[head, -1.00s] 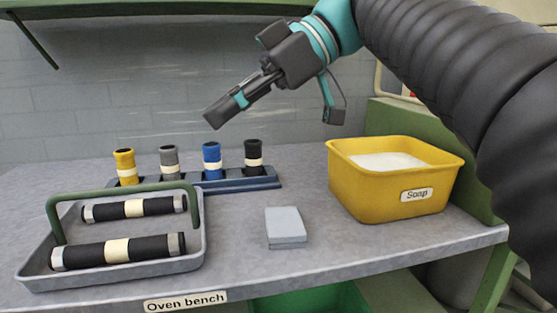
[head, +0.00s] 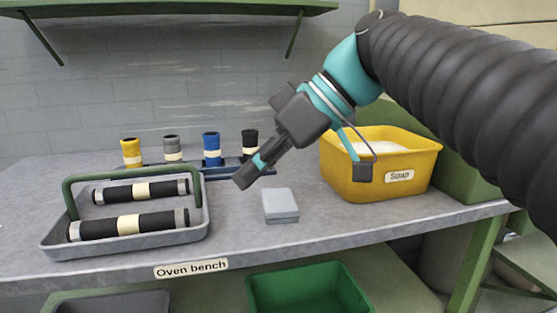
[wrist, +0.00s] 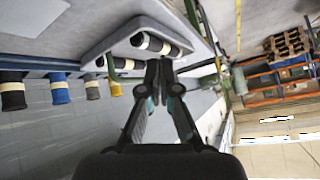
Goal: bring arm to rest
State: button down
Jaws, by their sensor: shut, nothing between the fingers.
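My gripper (head: 243,181) is shut and empty. In the head view it hangs above the bench, pointing down and to the left, over the area between the tool rack and the grey block. In the wrist view the two fingers of my gripper (wrist: 159,75) meet at their tips. My dark ribbed arm reaches in from the right in the head view.
The Oven bench (head: 330,232) holds a grey tray (head: 60,238) with two dark rollers, a rack (head: 235,168) of several coloured cylinders, a grey block (head: 281,204) and a yellow Soap bin (head: 345,180). A green crate (head: 300,290) sits below. A shelf (head: 180,9) hangs above.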

jog(key=s+d+f+m+t+h+b, duration=0.1)
jog(key=s+d+f+m+h, duration=0.1)
jog(key=d+f, duration=0.4)
jog(key=s+d+f+m+t+h+b, duration=0.1)
jog(key=d+f+m+h, duration=0.3)
jog(key=f, duration=1)
jog(key=s+d+f+m+t+h, duration=0.3)
jog(key=s+d+f+m, duration=0.1)
jog(key=d+f+m, duration=0.4)
notch_tip(320, 180, down, 3)
jog(key=shift+d+r+b, duration=0.1)
jog(key=shift+d+b, duration=0.3)
jog(key=shift+d, duration=0.25)
